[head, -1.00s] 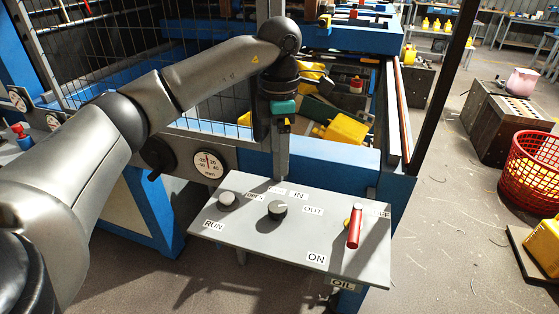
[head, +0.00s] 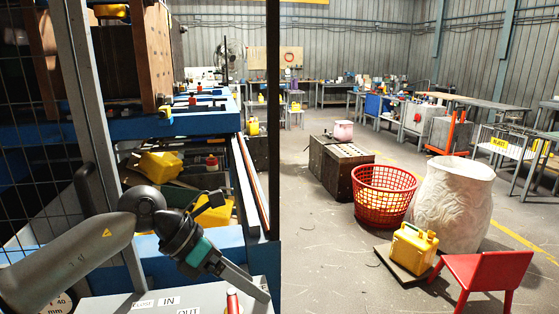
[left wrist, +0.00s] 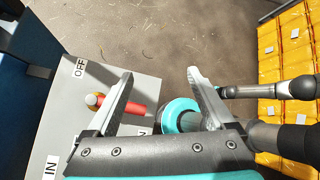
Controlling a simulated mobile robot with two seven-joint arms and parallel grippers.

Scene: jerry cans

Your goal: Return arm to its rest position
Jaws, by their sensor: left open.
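My left gripper (head: 256,286) is at the lower left of the head view, beside the control panel (head: 112,304), with its teal band (head: 200,252) above. In the left wrist view its two grey fingers (left wrist: 160,74) are spread, with nothing held between them. The red lever (left wrist: 137,108) on the panel passes behind the left finger there; its red top (head: 232,301) shows at the bottom of the head view. A teal-ringed wrist, seemingly of my right arm (left wrist: 182,114), shows past the right finger; its fingers cannot be made out.
Yellow jerry cans (head: 160,166) lie in the blue-framed machine behind my left arm. A dark post (head: 273,140) stands to the right. On the floor are a red basket (head: 383,195), a yellow jerry can (head: 412,249) on a board, and a red chair (head: 480,274). Grey floor lies between.

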